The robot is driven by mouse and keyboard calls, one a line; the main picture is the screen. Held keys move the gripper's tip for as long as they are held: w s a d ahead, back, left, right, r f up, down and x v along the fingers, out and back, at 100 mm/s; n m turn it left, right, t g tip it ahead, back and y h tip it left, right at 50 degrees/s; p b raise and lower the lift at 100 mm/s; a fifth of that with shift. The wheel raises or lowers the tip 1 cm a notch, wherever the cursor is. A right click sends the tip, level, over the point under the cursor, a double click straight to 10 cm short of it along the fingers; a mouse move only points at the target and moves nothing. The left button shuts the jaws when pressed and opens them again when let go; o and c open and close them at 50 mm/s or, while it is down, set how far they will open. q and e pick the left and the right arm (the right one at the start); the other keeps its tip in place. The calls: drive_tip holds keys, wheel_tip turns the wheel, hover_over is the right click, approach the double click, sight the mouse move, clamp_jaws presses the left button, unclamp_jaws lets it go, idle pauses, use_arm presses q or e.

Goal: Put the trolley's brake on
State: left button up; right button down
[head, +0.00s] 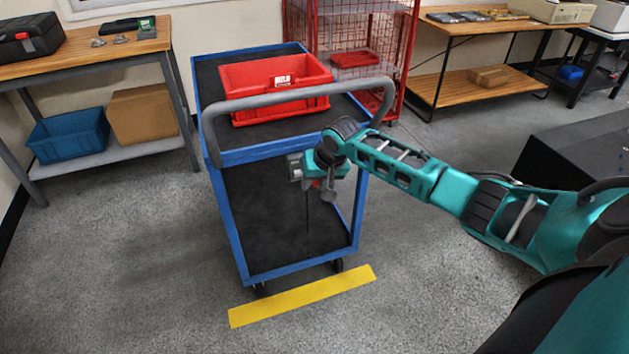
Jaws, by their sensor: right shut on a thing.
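The trolley (228,225) has a blue frame, two dark decks and a grey push handle (270,104) at its near end. It stands just behind a yellow floor strip (302,295). My right gripper (305,172) is at the trolley's near end, below the top deck's edge and right of its middle. It is shut on a small part with a bit of red showing (317,183), which appears to be the brake lever. The gripper and wrist hide most of that part, so its position cannot be told. A thin dark line runs down below it. My left gripper is out of view.
A red bin (275,85) sits on the trolley's top deck. A red wire cage (352,38) stands behind it. A workbench (95,55) stands at left, another (505,84) at back right. A black block (580,152) is at right. The floor before the trolley is clear.

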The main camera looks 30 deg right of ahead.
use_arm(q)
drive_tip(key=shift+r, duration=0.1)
use_arm(e)
drive_tip(key=shift+f, duration=0.1)
drive_tip(key=shift+s+a+f+t, duration=0.1)
drive_tip(key=shift+s+f+t, duration=0.3)
drive_tip(key=shift+f+t, duration=0.4)
use_arm(q)
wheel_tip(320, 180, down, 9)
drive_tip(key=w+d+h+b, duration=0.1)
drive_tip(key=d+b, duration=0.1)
drive_tip(key=b, duration=1.1)
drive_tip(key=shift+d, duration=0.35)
use_arm(e)
wheel_tip(320, 180, down, 9)
drive_tip(key=w+n+t+h, duration=0.1)
drive_tip(key=t+h, duration=0.1)
drive_tip(key=t, duration=0.8)
drive_tip(key=shift+d, duration=0.2)
drive_tip(key=shift+w, duration=0.1)
drive_tip(key=c, duration=1.2)
unclamp_jaws()
drive_tip(key=o, duration=0.3)
drive_tip(key=shift+f, duration=0.15)
